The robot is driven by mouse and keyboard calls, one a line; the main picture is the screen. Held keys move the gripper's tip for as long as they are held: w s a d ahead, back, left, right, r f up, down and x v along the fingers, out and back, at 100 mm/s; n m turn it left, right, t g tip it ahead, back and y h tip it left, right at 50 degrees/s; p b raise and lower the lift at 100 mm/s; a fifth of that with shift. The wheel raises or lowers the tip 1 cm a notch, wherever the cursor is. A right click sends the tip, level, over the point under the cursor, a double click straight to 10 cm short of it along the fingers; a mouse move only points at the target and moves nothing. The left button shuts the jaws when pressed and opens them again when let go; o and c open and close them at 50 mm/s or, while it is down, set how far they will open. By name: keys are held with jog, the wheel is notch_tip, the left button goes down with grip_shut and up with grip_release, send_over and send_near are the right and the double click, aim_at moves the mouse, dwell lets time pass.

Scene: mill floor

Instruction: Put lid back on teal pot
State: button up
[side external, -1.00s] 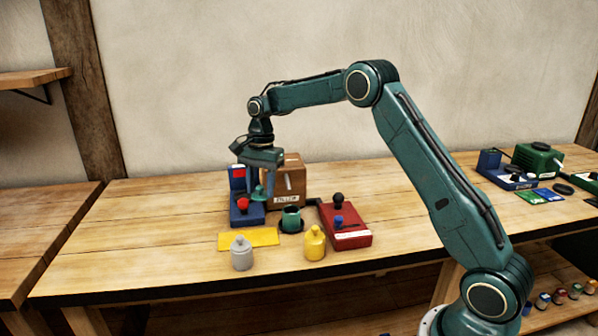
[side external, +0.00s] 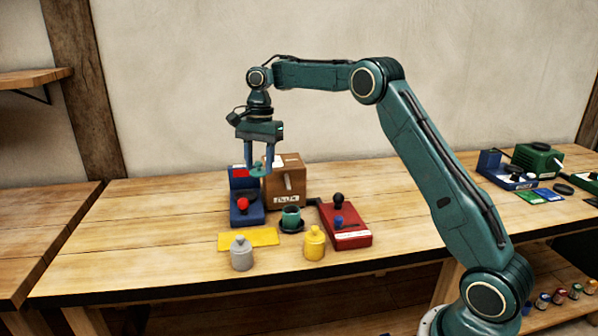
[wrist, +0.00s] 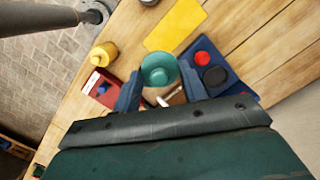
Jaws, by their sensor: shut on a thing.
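My gripper (side external: 259,168) is shut on the teal lid (side external: 258,171), held up in the air over the blue device and beside the brown box. In the wrist view, the lid (wrist: 159,68) shows between the two fingertips. The teal pot (side external: 291,216) stands upright and open on a dark round base (side external: 291,229), in front of the brown box. The gripper and lid are above and left of the pot in the side view. I cannot make out the pot in the wrist view.
A brown box with a crank (side external: 286,190) and a blue device with a red knob (side external: 243,211) stand close by. A red box (side external: 350,238) is right of the pot. A yellow pot (side external: 314,244), grey pot (side external: 241,254) and yellow mat (side external: 232,240) are in front.

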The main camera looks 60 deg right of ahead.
dwell(0.4)
jog(key=s+d+f+m, duration=0.3)
jog(key=d+f+m, duration=0.2)
jog(key=d+f, duration=0.2)
jog(key=shift+s+d+f+t, duration=0.15)
jog(key=shift+s+d+t, duration=0.2)
jog(key=shift+d, duration=0.45)
jog(key=shift+f, duration=0.15)
jog(key=shift+f, duration=3.05)
jog(key=shift+f, duration=0.15)
jog(key=o, duration=1.5)
